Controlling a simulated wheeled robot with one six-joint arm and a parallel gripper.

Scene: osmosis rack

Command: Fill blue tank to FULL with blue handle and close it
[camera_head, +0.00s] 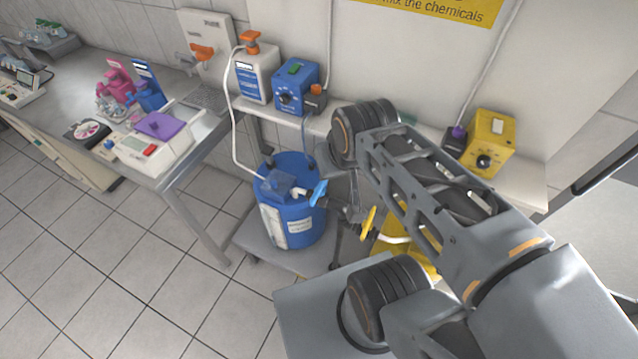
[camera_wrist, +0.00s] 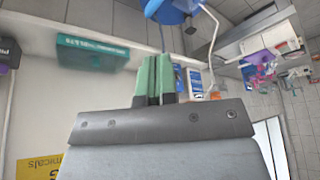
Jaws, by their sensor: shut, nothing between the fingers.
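The blue tank (camera_head: 301,235) stands upright on a low grey platform below the wall shelf. A blue handle (camera_head: 319,192) sticks out from the pipe fitting at the tank's upper right side. The liquid level and the FULL mark cannot be read. In the wrist view, part of a blue body (camera_wrist: 172,10), likely the tank, shows at the top edge. My gripper (camera_wrist: 155,75) has green fingers that are shut with nothing between them, apart from the blue body. In the head view, my arm's dark end is close to the right of the blue handle, and its fingertips cannot be made out.
A yellow handle (camera_head: 368,222) and yellow tank (camera_head: 424,262) are right of the blue tank, partly behind my arm. The shelf holds a blue pump box (camera_head: 296,86) and a yellow one (camera_head: 488,143). A lab bench (camera_head: 178,170) stands left. Tiled floor in front is clear.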

